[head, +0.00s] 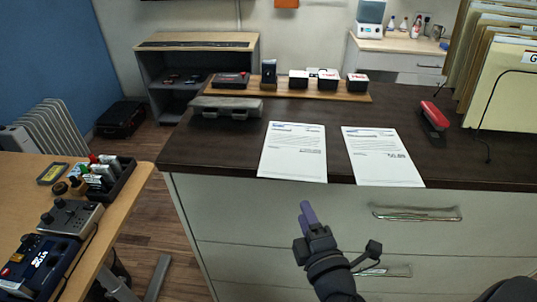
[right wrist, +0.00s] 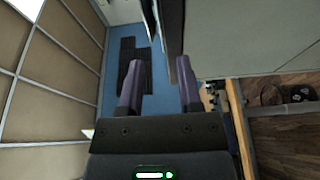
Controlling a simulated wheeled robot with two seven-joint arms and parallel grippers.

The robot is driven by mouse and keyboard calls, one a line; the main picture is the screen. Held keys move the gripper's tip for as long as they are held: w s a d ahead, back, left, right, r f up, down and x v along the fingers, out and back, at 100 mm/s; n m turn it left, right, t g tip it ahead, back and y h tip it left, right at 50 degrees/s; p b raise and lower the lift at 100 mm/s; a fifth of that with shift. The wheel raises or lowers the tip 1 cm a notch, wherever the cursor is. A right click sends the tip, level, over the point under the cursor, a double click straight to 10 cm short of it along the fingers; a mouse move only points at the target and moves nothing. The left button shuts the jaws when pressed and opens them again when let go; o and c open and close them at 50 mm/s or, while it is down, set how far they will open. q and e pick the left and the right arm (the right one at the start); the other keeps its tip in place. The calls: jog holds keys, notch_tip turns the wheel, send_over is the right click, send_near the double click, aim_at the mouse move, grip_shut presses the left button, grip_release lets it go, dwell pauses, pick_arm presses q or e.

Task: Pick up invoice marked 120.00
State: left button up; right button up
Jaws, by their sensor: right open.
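Two white printed invoices lie flat on the dark cabinet top. The left invoice (head: 293,151) and the right invoice (head: 382,157) are side by side with a gap between them, near the front edge. Their print is too small to read, so I cannot tell which is marked 120.00. My right gripper (head: 307,213) is in front of the drawers, below the invoices and apart from them. In the right wrist view my right gripper (right wrist: 160,84) has its two purple fingers apart with nothing between them. My left gripper is not in view.
A red stapler (head: 434,116) and upright folders (head: 500,85) stand right of the invoices. A grey case (head: 226,107) and a wooden board (head: 335,93) with small boxes lie behind. Drawer handles (head: 417,214) stick out in front. A wooden desk (head: 118,215) is at left.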

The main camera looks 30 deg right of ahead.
jog(key=p+x, duration=0.2)
jog(key=x, duration=0.7)
jog(key=shift+w+d, duration=0.25)
jog(key=shift+w, duration=0.1)
jog(key=shift+c, duration=0.8)
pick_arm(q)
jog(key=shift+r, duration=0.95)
pick_arm(e)
grip_shut()
